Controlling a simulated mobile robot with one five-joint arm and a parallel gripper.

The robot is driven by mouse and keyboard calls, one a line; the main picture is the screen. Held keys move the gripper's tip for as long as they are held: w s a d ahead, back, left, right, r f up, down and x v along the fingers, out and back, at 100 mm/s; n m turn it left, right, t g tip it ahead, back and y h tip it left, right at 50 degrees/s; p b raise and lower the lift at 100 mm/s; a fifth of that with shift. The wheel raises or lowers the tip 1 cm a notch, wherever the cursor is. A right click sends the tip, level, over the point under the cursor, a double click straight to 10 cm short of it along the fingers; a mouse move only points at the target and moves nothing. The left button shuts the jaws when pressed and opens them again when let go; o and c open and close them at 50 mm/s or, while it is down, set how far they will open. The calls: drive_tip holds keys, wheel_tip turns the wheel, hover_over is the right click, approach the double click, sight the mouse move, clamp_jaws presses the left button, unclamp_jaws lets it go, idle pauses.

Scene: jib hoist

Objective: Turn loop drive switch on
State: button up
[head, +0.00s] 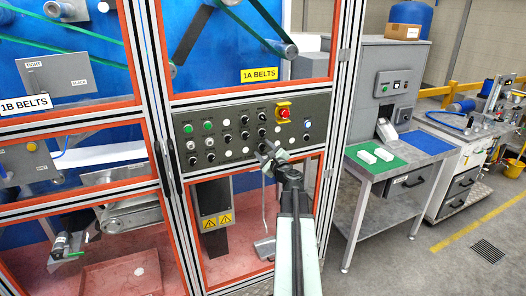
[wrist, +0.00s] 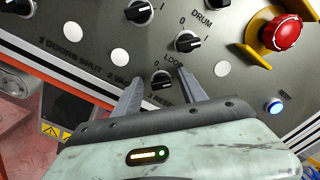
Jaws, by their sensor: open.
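The loop drive switch (wrist: 162,82) is a small black rotary knob on the grey control panel (head: 235,128), below a label reading LOOP in the wrist view. A 0 mark shows beside it; its exact setting is hard to read. My gripper (wrist: 160,84) is open, its two grey fingers reaching toward the panel on either side of the knob. I cannot tell whether they touch it. In the head view my gripper (head: 270,153) is at the panel's lower edge, and covers the area around the knob.
A similar knob (wrist: 189,42) under the DRUM label sits close above right. A red emergency stop (wrist: 285,30) with a yellow surround is further right, with a lit blue button (wrist: 274,107) below it. A workbench (head: 366,180) stands right of the machine frame.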

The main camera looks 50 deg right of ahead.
drive_tip(key=v, duration=0.7)
drive_tip(key=shift+s+a, duration=0.15)
drive_tip(key=shift+s, duration=0.2)
drive_tip(key=w+a+f+n+g+y, duration=0.2)
drive_tip(key=w+a+f+n+y, duration=0.3)
drive_tip(key=a, duration=0.7)
drive_tip(key=w+a+f+n+g+y, duration=0.2)
drive_tip(key=a+f+n, duration=0.2)
drive_tip(key=a+n, duration=0.5)
drive_tip(key=w+a+f+n+g+y, duration=0.2)
drive_tip(key=w+a+f+n+y, duration=0.25)
drive_tip(key=a, duration=0.95)
drive_tip(key=s+a+f+n+g+h, duration=0.2)
drive_tip(key=s+a+f+n+g, duration=0.3)
drive_tip(key=a, duration=0.3)
drive_tip(key=s+a+f+n+g+h, duration=0.2)
drive_tip(key=s+a+f+n+g, duration=0.3)
drive_tip(key=s+a+n, duration=0.2)
drive_tip(key=shift+s+a+f+n+g+h, duration=0.2)
drive_tip(key=shift+s+a+n+g+h, duration=0.25)
drive_tip(key=shift+a, duration=0.7)
